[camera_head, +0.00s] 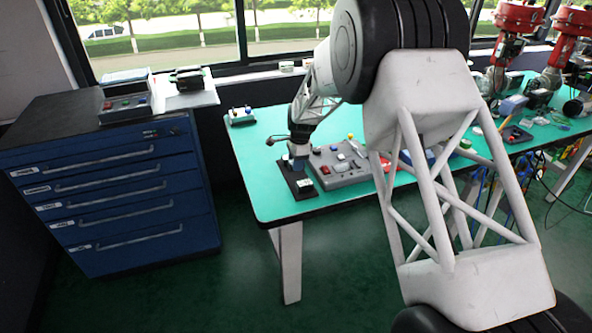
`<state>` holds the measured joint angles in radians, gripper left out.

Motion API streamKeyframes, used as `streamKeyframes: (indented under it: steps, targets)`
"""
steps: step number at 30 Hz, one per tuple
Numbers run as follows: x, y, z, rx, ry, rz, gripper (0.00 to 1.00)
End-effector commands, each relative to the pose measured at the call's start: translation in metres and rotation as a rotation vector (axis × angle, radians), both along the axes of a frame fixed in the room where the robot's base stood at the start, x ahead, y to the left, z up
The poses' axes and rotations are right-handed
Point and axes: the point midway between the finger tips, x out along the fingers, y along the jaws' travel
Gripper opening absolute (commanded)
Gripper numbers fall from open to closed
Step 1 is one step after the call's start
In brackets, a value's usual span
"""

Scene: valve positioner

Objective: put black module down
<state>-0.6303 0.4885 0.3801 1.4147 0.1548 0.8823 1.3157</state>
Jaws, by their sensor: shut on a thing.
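My gripper (298,146) points down over the left part of the green workbench, small in this view. It is shut on a small dark block, which I take to be the black module (298,163). The block is just above or touching the back part of a flat black plate (300,193); I cannot tell which. A small white piece (304,183) is on the plate's front half. The fingertips and the block's lower edge are too small to make out clearly.
A grey panel box (345,175) with coloured buttons is close to the right of the plate. A small rack (240,117) stands at the bench's back left corner. Green bench surface (262,180) is bare left of the plate. A blue drawer cabinet (115,190) stands farther left.

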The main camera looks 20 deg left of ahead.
Motion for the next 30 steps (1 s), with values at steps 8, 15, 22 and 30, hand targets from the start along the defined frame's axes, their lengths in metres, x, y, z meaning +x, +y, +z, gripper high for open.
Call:
streamKeyframes:
  steps: [8, 15, 22, 30]
  targets:
    - [0.0, 0.0, -0.025, -0.001, 0.001, 0.0, 0.08]
    - [0.0, 0.0, -0.034, 0.001, -0.001, 0.0, 0.08]
    - [0.0, 0.0, -0.035, 0.0, 0.0, 0.0, 0.08]
    - [0.0, 0.0, -0.038, -0.001, 0.001, 0.0, 0.58]
